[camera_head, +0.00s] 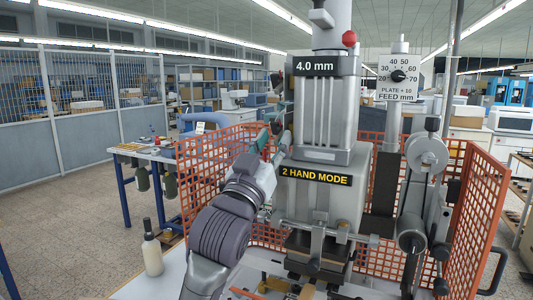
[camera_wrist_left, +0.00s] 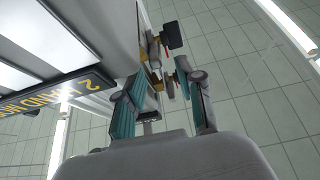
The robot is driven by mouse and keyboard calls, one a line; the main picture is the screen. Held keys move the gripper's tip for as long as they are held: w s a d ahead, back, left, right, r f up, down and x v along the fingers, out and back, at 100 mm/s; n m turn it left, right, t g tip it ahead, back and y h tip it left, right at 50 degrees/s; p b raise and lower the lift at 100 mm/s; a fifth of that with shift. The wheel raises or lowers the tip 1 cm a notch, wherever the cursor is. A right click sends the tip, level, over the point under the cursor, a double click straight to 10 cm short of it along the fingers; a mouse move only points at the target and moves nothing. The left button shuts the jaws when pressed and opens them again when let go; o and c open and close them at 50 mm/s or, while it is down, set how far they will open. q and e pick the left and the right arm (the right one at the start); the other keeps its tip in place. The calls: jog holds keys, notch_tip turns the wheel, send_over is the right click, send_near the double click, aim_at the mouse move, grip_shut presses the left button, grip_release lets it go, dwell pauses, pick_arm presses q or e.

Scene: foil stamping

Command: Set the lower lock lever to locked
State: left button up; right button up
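The press head (camera_head: 325,110) stands in the middle of the head view, with a "2 HAND MODE" label (camera_head: 316,175). My left gripper (camera_head: 272,140) is raised at the press's left side. In the left wrist view its two teal fingers (camera_wrist_left: 166,88) are spread apart. Small lever parts with orange and red marks, likely the lower lock lever (camera_wrist_left: 180,78), show near the fingertips. Whether a finger touches them cannot be told. Another lever with a dark square end (camera_wrist_left: 172,36) lies beyond. In the head view the gripper and arm largely hide the lower lever. My right gripper is not in view.
An orange mesh guard (camera_head: 203,165) surrounds the press. A bottle (camera_head: 152,250) stands at the left front on the pale table. A feed dial (camera_head: 398,76) and a roller unit (camera_head: 427,155) stand right of the press. A workbench (camera_head: 150,152) is behind at left.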

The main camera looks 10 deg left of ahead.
pick_arm(q)
jog(key=v, duration=1.1)
jog(key=shift+s+f, duration=0.25)
